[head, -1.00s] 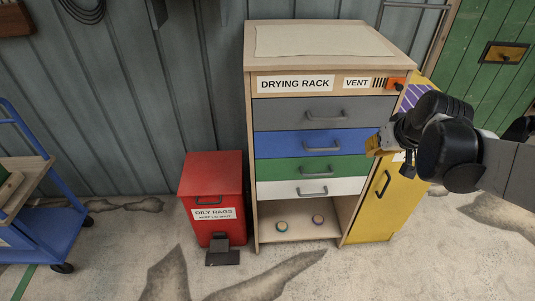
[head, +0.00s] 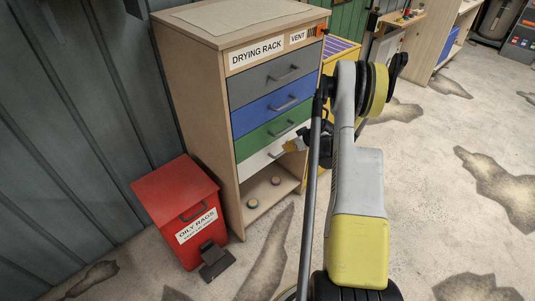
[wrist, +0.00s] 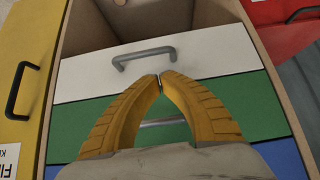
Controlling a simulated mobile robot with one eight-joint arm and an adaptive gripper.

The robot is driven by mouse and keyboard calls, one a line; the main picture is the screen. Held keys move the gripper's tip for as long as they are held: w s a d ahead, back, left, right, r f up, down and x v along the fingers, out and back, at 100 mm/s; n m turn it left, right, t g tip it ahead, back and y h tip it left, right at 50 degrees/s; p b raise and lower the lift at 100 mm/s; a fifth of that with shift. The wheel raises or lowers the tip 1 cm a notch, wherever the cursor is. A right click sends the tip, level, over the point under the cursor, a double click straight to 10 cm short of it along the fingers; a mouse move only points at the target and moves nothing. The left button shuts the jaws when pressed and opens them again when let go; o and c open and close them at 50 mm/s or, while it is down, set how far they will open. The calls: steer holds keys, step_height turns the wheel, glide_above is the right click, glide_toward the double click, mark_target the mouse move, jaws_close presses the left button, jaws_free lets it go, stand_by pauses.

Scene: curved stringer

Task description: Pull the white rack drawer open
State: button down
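The drying rack (head: 200,90) is a wooden cabinet with grey, blue, green and white drawers. The white drawer (head: 259,161) is the lowest and looks closed. Its grey bar handle (head: 279,152) is partly visible behind my gripper (head: 288,146). In the wrist view, which is upside down, the white drawer (wrist: 95,78) fills the upper middle. Its handle (wrist: 145,54) lies just beyond the yellow fingertips of my gripper (wrist: 160,79). The fingertips meet, with nothing seen between them. They look apart from the handle. The green drawer's handle (wrist: 163,122) shows between the fingers.
A red oily rags bin (head: 185,215) with a pedal stands left of the rack. A yellow cabinet (wrist: 30,75) stands at its other side. Two small round items (head: 252,203) lie on the open shelf below. The floor to the right is clear.

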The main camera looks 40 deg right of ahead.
mark_target(274, 151)
steer(key=b+x, duration=0.3)
steer(key=x, duration=0.5)
steer(key=shift+d+f, duration=0.15)
steer(key=shift+f, duration=0.15)
steer(key=shift+w+f+b, duration=0.35)
steer(key=shift+w+b, duration=0.05)
steer(key=shift+w, duration=0.1)
